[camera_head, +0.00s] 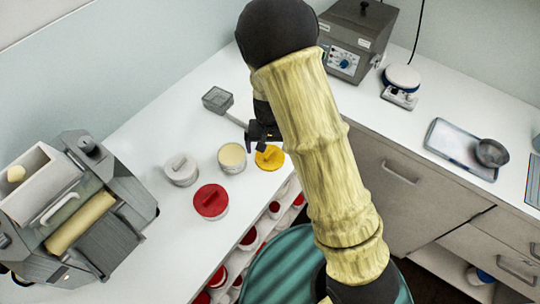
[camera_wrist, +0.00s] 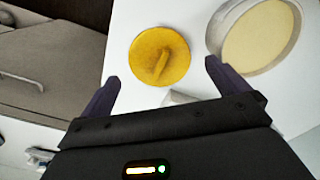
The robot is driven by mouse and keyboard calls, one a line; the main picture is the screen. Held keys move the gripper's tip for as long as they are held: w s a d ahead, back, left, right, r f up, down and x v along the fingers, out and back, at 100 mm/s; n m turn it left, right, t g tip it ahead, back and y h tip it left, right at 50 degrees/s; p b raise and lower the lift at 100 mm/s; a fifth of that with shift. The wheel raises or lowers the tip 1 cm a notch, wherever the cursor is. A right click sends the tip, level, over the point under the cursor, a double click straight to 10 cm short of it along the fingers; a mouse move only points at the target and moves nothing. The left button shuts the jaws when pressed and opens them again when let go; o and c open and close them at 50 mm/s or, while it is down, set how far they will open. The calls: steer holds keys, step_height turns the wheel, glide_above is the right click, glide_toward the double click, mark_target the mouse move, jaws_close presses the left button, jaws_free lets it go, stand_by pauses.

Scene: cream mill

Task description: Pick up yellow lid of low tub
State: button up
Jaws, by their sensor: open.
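The yellow lid (camera_head: 269,158) is a flat round disc with a raised bar handle. It lies on the white worktop near its front edge, and shows whole in the wrist view (camera_wrist: 160,56). The low tub (camera_head: 232,157), open with cream-coloured contents, stands just left of the lid in the head view; it also shows at the upper right of the wrist view (camera_wrist: 214,36). My gripper (camera_head: 259,145) is open and empty, close to the lid. In the wrist view its two fingers (camera_wrist: 160,76) are spread with the lid ahead of them.
A white-lidded tub (camera_head: 181,169) and a red-lidded tub (camera_head: 211,201) stand left of the lid. A grey square container with a handle (camera_head: 217,99) lies behind. A roller machine (camera_head: 75,210) fills the left. Shelves with red-lidded tubs (camera_head: 249,238) are below the edge.

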mark_target(270, 154)
steer(key=shift+d+f+p, duration=0.1)
steer(key=shift+f+p, duration=0.45)
steer(key=shift+f, duration=1.8)
steer(key=c, duration=0.7)
